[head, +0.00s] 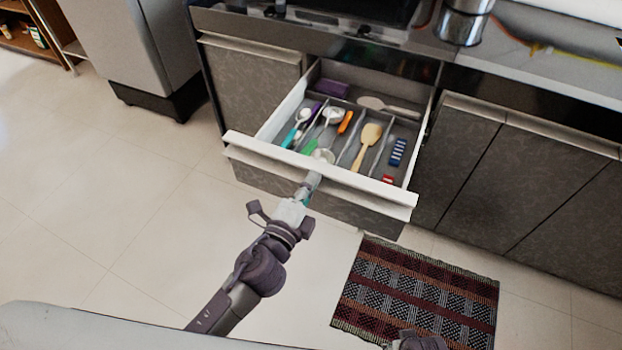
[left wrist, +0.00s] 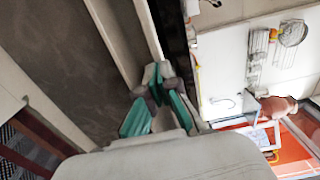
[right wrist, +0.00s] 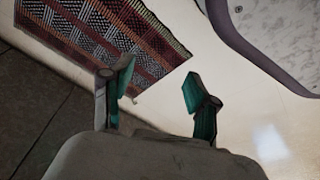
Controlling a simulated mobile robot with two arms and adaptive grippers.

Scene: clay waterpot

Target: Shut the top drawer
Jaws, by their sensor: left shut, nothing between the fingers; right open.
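The top drawer (head: 395,198) stands pulled out from the dark grey cabinet under the counter, with its white front edge facing me. Inside it are spoons, a wooden spatula (head: 367,144) and other utensils between dividers. My left gripper (head: 311,182) is at the middle of the drawer's front edge, shut and empty; whether it touches is hard to tell. In the left wrist view, its teal fingertips (left wrist: 158,76) are close to the pale edge of the drawer front (left wrist: 130,45). My right gripper (right wrist: 153,92) is open and empty, above the floor.
A patterned rug (head: 418,292) lies on the floor right of my left arm. Closed cabinet doors (head: 530,180) stand right of the drawer. A grey appliance (head: 130,45) stands at the upper left. The tiled floor (head: 110,200) at left is clear.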

